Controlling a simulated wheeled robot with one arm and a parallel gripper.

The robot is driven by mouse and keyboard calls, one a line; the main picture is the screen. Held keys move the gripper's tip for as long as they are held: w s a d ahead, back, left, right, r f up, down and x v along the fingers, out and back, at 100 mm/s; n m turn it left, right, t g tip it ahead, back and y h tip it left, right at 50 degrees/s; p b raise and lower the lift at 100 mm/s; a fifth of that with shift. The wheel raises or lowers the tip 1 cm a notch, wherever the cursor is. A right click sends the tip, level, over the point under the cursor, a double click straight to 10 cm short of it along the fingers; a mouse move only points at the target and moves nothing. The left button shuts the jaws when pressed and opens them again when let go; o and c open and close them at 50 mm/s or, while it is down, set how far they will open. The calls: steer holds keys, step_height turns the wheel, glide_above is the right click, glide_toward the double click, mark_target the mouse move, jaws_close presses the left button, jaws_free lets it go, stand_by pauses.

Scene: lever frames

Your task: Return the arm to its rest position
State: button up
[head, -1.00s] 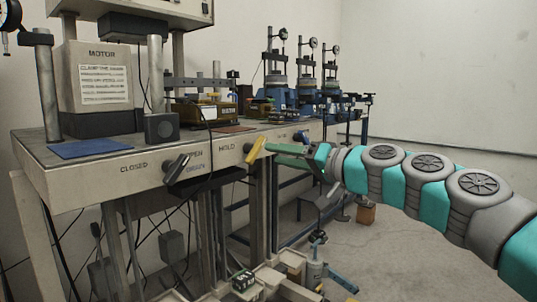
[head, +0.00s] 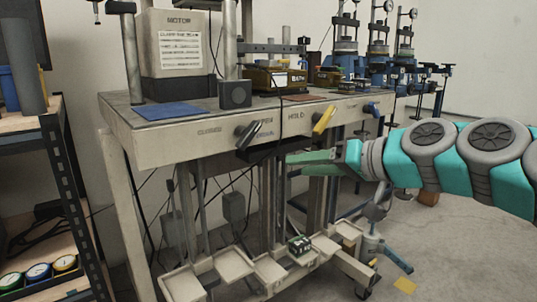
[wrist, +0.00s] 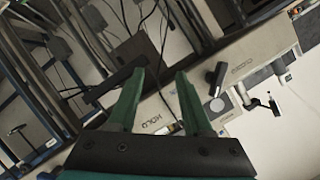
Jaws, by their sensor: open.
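My arm reaches in from the right in the head view, turquoise and grey. My gripper (head: 291,163) has two green fingers, set apart with nothing between them. It is below the front panel of the machine bench (head: 165,148), lower and left of the yellow lever (head: 324,119), and looks clear of it. A black lever (head: 253,133) and a blue lever (head: 372,109) are on the same panel. In the wrist view the gripper (wrist: 160,75) is open, with the black lever (wrist: 215,78) to its right and the HOLD label near its fingers.
A shelf (head: 75,185) with several round gauges stands at the left. Trays and a small dark box (head: 300,245) are low under the bench. A blue-grey stand (head: 372,245) is on the floor below my arm. Open floor (head: 470,265) lies at the right.

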steer(key=s+a+f+n+g+h+p, duration=0.1)
steer(key=s+a+f+g+h, duration=0.1)
steer(key=s+a+f+g, duration=0.45)
steer(key=s+d+f+g+h+p, duration=0.1)
steer(key=s+d+f+h, duration=0.1)
steer(key=s+d+f, duration=0.2)
steer(key=s+d+f+m+g+h+p, duration=0.1)
steer(key=s+d+f+g+h, duration=0.1)
steer(key=s+f, duration=0.6)
steer(key=s+d+f+m+g+h+p, duration=0.1)
steer(key=s+d+f+h, duration=0.3)
steer(key=s, duration=0.8)
step_height(320, 180, down, 3)
steer(key=d+g, duration=0.1)
steer(key=d, duration=0.1)
steer(key=shift+d, duration=0.4)
steer(key=shift+w+a+f, duration=0.1)
steer(key=shift+w, duration=0.1)
